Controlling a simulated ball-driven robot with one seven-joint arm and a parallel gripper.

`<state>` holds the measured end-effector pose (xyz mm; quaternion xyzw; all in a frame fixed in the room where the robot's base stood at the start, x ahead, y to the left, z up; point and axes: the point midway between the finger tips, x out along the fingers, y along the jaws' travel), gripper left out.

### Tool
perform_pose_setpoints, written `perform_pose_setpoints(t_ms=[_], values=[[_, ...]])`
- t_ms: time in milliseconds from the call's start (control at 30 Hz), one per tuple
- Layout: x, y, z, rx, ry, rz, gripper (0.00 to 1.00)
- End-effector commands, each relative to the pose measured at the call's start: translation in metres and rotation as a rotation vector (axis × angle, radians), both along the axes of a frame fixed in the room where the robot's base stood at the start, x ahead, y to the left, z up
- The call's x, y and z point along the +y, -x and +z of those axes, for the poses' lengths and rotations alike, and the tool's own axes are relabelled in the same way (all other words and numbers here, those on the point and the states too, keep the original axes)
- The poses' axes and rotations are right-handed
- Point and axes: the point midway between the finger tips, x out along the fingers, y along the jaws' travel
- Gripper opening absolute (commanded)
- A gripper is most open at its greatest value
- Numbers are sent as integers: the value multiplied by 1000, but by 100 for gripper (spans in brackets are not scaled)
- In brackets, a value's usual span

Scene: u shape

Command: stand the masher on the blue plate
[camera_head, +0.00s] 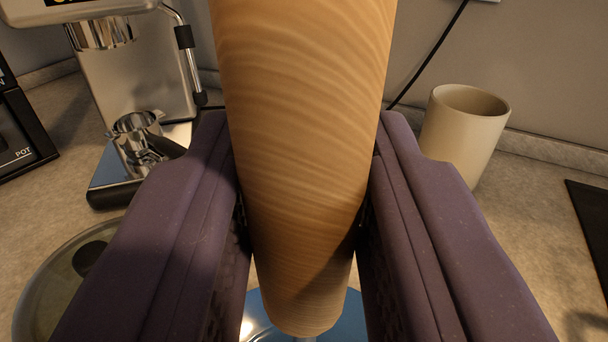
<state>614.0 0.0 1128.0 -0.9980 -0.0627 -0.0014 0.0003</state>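The masher (305,170) is a pale wooden, banded cylinder that fills the middle of the view and runs out of the top edge. My gripper (302,150) has its two purple fingers on either side of the masher, pressed close against it. The blue plate (350,322) shows only in part at the bottom edge, behind and below the masher's lower end. The rest of the plate is hidden by the masher and my fingers. I cannot tell whether the masher's lower end touches the plate.
A beige cup (464,130) stands to the right on the counter. An espresso machine (135,75) with a portafilter (140,140) stands at the back left. A round glass lid (50,285) lies at lower left. A dark flat panel (592,220) is at the right edge.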

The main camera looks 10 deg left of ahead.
Motion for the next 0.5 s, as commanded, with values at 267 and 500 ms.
perform_pose_setpoints(t_ms=[267,500], values=[[0,0,-3,-1,0,0,0],[0,0,-5,-1,0,0,0]])
